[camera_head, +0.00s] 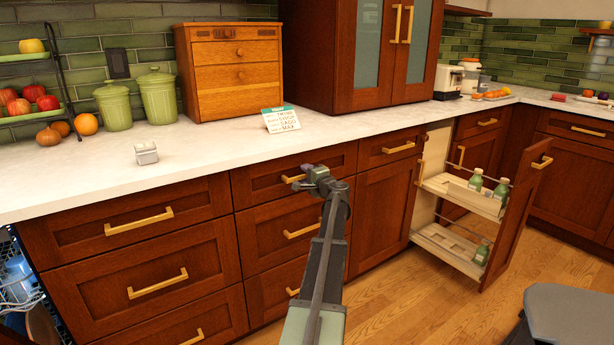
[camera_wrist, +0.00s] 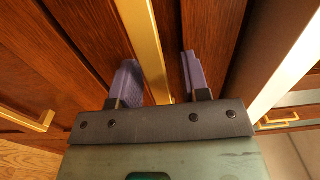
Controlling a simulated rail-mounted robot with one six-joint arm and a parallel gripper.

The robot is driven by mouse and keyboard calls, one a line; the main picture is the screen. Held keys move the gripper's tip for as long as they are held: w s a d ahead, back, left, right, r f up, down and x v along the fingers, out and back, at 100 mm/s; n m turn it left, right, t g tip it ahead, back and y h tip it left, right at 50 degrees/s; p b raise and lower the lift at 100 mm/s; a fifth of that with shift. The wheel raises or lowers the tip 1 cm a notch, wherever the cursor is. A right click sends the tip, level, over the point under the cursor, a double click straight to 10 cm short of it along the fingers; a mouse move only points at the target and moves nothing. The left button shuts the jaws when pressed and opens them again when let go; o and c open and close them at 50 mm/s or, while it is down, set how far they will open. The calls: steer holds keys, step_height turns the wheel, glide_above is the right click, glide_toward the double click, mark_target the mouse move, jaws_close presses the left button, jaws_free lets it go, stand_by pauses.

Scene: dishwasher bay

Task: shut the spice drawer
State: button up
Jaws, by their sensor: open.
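The spice drawer appears to be the narrow pull-out with a wooden front (camera_head: 517,213) at the right, standing well out from the cabinets. It has two white tiers (camera_head: 462,195) with several green bottles (camera_head: 476,180). My gripper (camera_head: 312,178) is in front of the top middle drawer (camera_head: 262,180), well left of the pull-out. In the wrist view, my gripper (camera_wrist: 160,75) is open, its purple fingers on either side of a gold bar handle (camera_wrist: 145,40). I cannot tell whether they touch it. My gripper partly hides the top middle drawer's handle (camera_head: 292,179) in the head view.
The white counter (camera_head: 210,150) above carries a wooden drawer box (camera_head: 237,75), green canisters (camera_head: 157,95) and a card (camera_head: 281,119). An open dishwasher rack (camera_head: 20,285) shows at lower left. A grey seat (camera_head: 570,312) stands at lower right. Wooden floor (camera_head: 410,310) is free before the pull-out.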

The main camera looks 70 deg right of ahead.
steer(key=v, duration=1.1)
steer(key=shift+w, duration=0.15)
